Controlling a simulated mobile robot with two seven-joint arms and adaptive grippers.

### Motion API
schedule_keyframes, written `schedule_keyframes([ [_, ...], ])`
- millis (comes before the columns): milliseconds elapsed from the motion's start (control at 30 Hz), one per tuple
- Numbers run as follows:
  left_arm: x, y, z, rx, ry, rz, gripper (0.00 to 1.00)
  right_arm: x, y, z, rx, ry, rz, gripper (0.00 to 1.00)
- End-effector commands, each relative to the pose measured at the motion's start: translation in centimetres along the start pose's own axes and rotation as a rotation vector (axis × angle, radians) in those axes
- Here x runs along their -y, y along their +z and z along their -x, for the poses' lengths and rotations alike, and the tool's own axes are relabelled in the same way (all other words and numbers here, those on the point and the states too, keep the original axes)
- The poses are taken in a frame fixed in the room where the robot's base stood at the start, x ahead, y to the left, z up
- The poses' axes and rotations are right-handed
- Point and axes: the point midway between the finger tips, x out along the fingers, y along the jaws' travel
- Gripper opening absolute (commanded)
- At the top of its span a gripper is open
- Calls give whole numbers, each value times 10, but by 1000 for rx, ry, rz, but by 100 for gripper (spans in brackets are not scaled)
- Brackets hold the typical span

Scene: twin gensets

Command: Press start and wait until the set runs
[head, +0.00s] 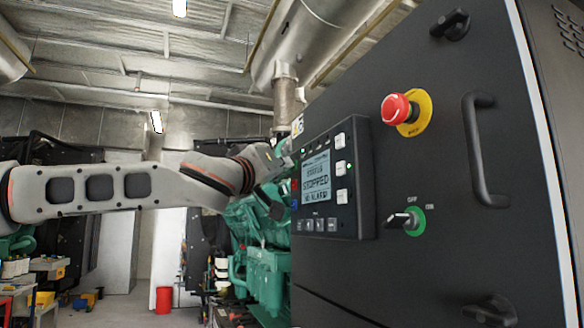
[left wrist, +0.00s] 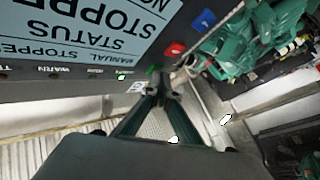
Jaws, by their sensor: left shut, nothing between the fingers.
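The control panel (head: 345,215) on the dark cabinet has a lit display (head: 316,178) reading STATUS, STOPPED, NO ALARM. My left gripper (head: 286,156) is shut and empty at the panel's upper left edge. In the left wrist view the panel appears upside down. There the shut fingertips (left wrist: 162,88) are close to a green button (left wrist: 153,70); I cannot tell whether they touch it. A red button (left wrist: 175,48) and a blue button (left wrist: 203,20) sit in line with the green one. The green button is hidden in the head view. My right gripper is not in view.
A red emergency stop (head: 397,109) on a yellow disc and a key switch (head: 404,220) on a green plate are right of the panel. A black handle (head: 482,150) sticks out further right. A green engine (head: 260,235) stands behind the gripper.

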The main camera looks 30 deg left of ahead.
Motion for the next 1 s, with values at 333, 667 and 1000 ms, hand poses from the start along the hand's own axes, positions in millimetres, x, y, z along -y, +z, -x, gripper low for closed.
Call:
schedule_keyframes([
  [333, 2, -1, 3, 0, 0, 1, 0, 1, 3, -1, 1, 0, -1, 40],
  [667, 9, -8, 13, 1, 0, 2, 0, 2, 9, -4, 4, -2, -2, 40],
  [1000, 11, -10, 15, 0, 0, 1, 0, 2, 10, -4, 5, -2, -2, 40],
])
